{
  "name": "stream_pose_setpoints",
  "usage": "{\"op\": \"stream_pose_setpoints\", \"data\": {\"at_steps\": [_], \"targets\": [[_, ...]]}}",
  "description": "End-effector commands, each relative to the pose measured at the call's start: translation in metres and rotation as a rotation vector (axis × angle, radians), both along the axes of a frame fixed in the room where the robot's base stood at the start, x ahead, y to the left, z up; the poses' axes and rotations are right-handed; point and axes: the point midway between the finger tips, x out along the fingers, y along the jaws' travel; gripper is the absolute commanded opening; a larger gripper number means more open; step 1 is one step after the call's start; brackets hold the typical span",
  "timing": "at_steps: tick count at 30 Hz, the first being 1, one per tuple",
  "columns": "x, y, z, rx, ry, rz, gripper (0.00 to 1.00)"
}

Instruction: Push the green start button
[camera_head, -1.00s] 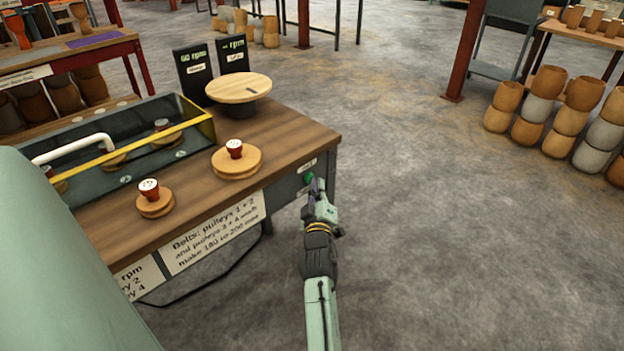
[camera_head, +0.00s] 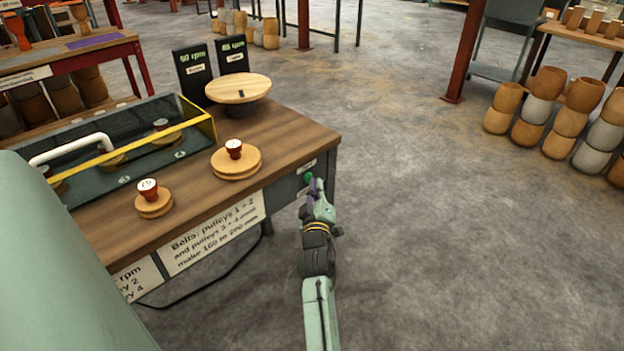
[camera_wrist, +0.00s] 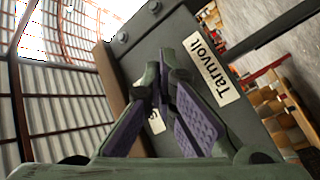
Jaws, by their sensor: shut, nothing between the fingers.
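The green start button (camera_head: 307,178) is on the end face of the wooden-topped bench, at its right corner in the head view. My gripper (camera_head: 315,186) is right beside it, its tips partly overlapping the button in the picture; I cannot tell whether they touch it. In the wrist view my gripper (camera_wrist: 164,72) has its fingers together with nothing held, pointing at the dark grey end panel (camera_wrist: 190,32). The button does not show clearly there; the fingers cover part of the panel.
On the bench (camera_head: 290,135) are a round wooden disc (camera_head: 238,86), two stepped wooden pulleys with red knobs (camera_head: 236,160), two dark displays (camera_head: 193,70) and a guarded box with a yellow edge (camera_head: 160,137). Stacked drums (camera_head: 585,94) stand at right. The floor between is clear.

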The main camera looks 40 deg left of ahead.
Motion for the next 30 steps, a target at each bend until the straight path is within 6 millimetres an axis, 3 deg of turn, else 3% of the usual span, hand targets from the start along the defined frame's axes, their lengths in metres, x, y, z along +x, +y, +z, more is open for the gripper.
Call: {"op": "stream_pose_setpoints", "data": {"at_steps": [11, 22, 30], "targets": [[-0.002, -0.004, 0.001, 0.0, 0.0, 0.003, 0.0], [-0.004, -0.036, 0.005, 0.0, 0.003, -0.001, 0.0], [-0.005, -0.047, 0.004, -0.003, 0.003, 0.005, 0.0]]}}
